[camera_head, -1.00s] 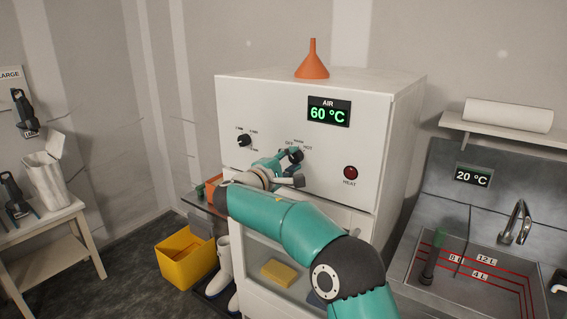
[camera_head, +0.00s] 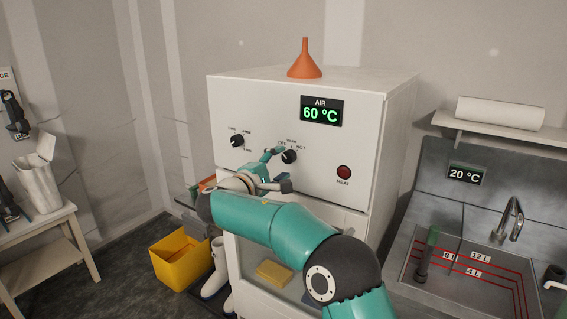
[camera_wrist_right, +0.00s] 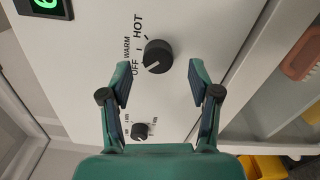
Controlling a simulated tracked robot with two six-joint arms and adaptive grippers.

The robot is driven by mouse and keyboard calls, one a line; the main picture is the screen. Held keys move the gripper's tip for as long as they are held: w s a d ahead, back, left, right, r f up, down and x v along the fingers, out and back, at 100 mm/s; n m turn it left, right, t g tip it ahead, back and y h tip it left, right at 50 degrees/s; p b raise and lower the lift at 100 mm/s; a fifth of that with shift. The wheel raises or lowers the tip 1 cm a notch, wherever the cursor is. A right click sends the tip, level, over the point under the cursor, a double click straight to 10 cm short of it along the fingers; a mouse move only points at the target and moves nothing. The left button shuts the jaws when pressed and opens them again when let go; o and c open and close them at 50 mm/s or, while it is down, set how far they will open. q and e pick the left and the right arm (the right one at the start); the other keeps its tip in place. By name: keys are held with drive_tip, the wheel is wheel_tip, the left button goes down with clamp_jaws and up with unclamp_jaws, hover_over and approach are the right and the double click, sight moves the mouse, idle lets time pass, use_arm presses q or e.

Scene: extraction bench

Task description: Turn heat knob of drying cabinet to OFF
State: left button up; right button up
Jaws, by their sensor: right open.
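The white drying cabinet (camera_head: 230,105) stands ahead with a black heat knob (camera_head: 289,157) on its front. In the right wrist view the heat knob (camera_wrist_right: 157,55) has OFF, WARM and HOT printed around it, and its pale pointer line appears to face OFF. My right gripper (camera_head: 278,170) is open and empty, just in front of the panel. In the wrist view its fingertips (camera_wrist_right: 158,74) flank the line to the knob, with the knob apart and beyond them. A red HEAT lamp (camera_head: 344,172) is right of the knob. My left gripper is out of view.
A second black knob (camera_head: 237,141) is left on the panel; the AIR display (camera_head: 321,111) reads 60 °C. An orange funnel (camera_head: 305,61) stands on top. A sink (camera_head: 405,272) is at right, a yellow bin (camera_head: 182,262) at lower left.

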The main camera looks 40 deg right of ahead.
drive_tip(key=v, duration=0.9)
drive_tip(key=shift+s+a, duration=0.1)
drive_tip(key=shift+a, duration=0.05)
